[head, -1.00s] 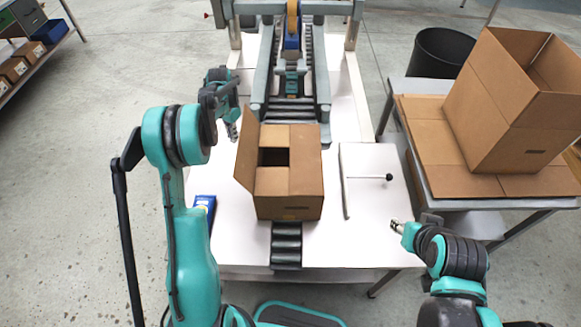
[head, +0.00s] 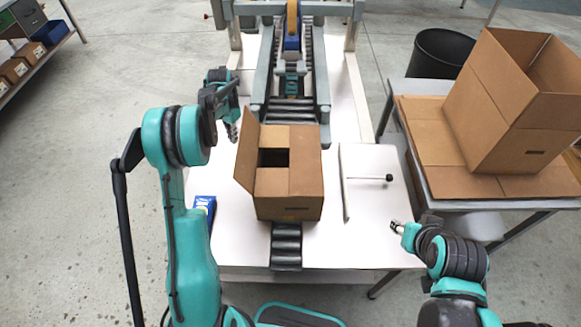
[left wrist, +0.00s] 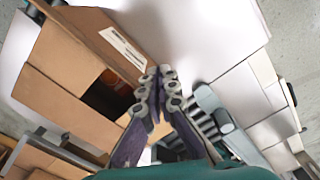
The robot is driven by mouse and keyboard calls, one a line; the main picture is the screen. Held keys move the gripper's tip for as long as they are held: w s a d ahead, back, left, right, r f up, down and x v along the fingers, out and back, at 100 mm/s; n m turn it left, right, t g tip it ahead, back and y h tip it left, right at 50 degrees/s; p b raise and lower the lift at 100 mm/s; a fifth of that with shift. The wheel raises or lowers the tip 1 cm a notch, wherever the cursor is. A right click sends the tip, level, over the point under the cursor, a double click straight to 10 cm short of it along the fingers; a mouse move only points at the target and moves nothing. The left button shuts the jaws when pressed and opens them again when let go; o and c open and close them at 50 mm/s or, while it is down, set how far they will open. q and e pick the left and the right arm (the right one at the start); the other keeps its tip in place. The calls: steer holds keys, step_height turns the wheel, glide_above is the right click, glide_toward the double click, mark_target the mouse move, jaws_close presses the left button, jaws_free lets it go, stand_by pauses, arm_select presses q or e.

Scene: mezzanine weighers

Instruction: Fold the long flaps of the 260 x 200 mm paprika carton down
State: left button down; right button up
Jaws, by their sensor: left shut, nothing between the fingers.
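The paprika carton (head: 290,207) stands on the short roller track in the middle of the white table. Its left long flap (head: 246,152) stands up, leaning outward. The right long flap (head: 306,160) lies folded down, and the near and far short flaps lie folded in. A dark opening shows on the left of the top. My left gripper (head: 233,131) is shut and empty, beside the standing flap on its outer left side. In the left wrist view its fingers (left wrist: 158,85) are close to the labelled flap (left wrist: 100,35); contact is unclear.
A roller machine (head: 290,105) stands behind the carton. A blue device (head: 204,204) lies at its left. A white panel with a black-knobbed rod (head: 388,178) lies at its right. A side table (head: 468,205) holds a large open carton (head: 500,120). A black bin (head: 440,55) stands behind.

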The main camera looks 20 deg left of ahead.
mark_target(243, 141)
arm_select(q)
steer(key=shift+d, duration=0.15)
steer(key=shift+w+d+b, duration=0.15)
steer(key=shift+w+d, duration=0.05)
steer(key=shift+d, duration=0.5)
steer(key=shift+w+d+b, duration=0.15)
steer(key=shift+w+d, duration=0.05)
steer(key=shift+d, duration=0.6)
steer(key=d, duration=0.1)
steer(key=w+d, duration=0.1)
steer(key=d, duration=0.3)
steer(key=shift+w+d+r, duration=0.15)
steer(key=shift+w+r, duration=0.05)
steer(key=shift+r, duration=0.15)
steer(key=shift+w+d+f+b, duration=0.2)
steer(key=shift+d+f, duration=0.1)
steer(key=shift+d, duration=0.4)
steer(key=shift+w+d+f+b, duration=0.15)
steer(key=shift+d+f+b, duration=0.1)
steer(key=shift+d, duration=0.45)
steer(key=shift+w+d+f+b, duration=0.2)
steer(key=shift+d+f, duration=0.1)
steer(key=shift+d, duration=0.4)
